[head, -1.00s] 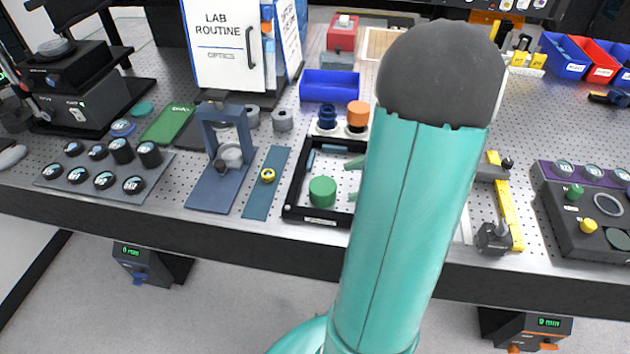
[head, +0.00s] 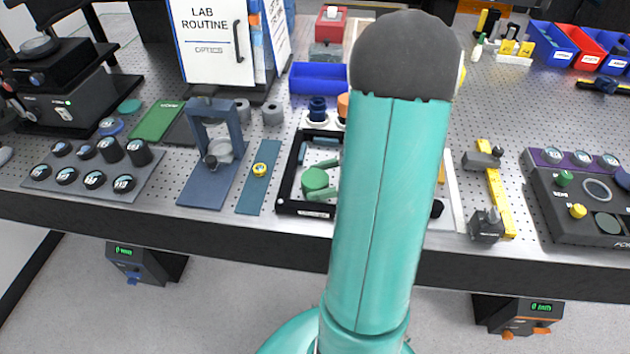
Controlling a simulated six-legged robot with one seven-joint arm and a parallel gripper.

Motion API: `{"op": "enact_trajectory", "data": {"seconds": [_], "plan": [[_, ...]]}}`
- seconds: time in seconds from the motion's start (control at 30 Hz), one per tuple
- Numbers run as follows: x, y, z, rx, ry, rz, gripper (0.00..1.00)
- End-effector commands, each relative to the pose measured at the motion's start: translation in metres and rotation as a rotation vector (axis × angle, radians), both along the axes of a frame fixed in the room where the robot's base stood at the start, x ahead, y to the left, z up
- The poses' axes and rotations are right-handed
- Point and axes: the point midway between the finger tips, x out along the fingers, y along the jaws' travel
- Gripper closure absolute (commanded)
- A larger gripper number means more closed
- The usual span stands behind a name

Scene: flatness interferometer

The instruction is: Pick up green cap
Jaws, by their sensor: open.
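The green cap (head: 315,179) is a short round knob in the front left part of a black-rimmed tray (head: 283,182) on the bench. My gripper (head: 311,181) reaches in from the right, with its green fingers open. One finger shows on the far side of the cap and the other on the near side. I cannot tell whether either finger touches it. The rest of my gripper and the right part of the tray are hidden behind my arm.
A yellow bar (head: 494,185) with dark clamps lies to the right.

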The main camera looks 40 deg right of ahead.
Motion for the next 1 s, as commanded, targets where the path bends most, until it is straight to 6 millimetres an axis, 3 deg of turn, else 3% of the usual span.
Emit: {"op": "enact_trajectory", "data": {"seconds": [0.2,0.43,0.6,1.0], "plan": [[0.021,0.019,-0.012,0.002,0.001,0.002,0.31],[0.023,0.019,-0.012,0.0,0.0,0.001,0.31],[0.022,0.019,-0.012,0.0,0.0,0.001,0.63],[0.023,0.019,-0.008,-0.001,-0.001,0.002,0.63]]}}
